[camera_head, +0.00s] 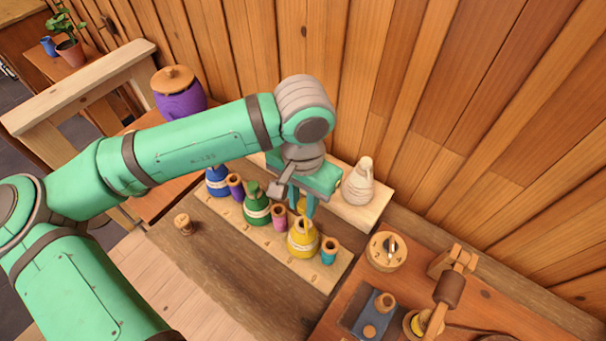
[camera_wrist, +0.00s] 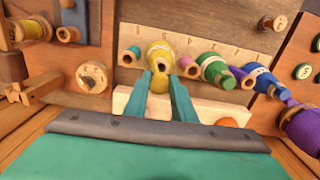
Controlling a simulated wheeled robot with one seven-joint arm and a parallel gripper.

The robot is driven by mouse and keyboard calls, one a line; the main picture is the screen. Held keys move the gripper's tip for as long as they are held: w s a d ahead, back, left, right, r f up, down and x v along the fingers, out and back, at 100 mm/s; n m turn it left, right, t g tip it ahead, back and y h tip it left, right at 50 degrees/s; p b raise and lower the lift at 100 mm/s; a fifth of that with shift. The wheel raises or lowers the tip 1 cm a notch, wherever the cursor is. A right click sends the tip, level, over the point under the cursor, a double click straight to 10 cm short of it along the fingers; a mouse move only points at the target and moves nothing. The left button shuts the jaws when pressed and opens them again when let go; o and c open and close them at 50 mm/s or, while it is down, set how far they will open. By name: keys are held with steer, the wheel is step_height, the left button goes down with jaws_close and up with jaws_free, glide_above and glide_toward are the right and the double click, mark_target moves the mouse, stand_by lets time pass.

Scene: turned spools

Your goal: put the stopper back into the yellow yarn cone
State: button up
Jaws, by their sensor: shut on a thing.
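The yellow yarn cone (camera_head: 303,240) stands upright near the right end of a pale wooden rack (camera_head: 330,272). In the wrist view the cone (camera_wrist: 157,48) shows a dark opening at its top. My gripper (camera_head: 303,206) is over the rack, just behind the cone in the head view. Its fingers (camera_wrist: 173,88) are closed on a small yellow piece (camera_wrist: 158,84), which looks like the stopper. The piece is apart from the opening in the wrist view, as far as I can tell. The fingers hide part of it.
A teal tube (camera_head: 329,250), a pink tube (camera_head: 279,217) and a green cone (camera_head: 256,206) stand close by on the rack. A white cone (camera_head: 358,183) stands on a pale board behind.

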steer(key=shift+w+f, duration=0.25)
steer(key=shift+w, duration=0.1)
steer(key=shift+s+f, duration=0.1)
steer(key=shift+f, duration=2.35)
steer(key=shift+s+a+f, duration=0.1)
steer(key=shift+s, duration=0.05)
steer(key=shift+f, duration=1)
steer(key=o, duration=1.5)
steer(key=shift+r, duration=4.45)
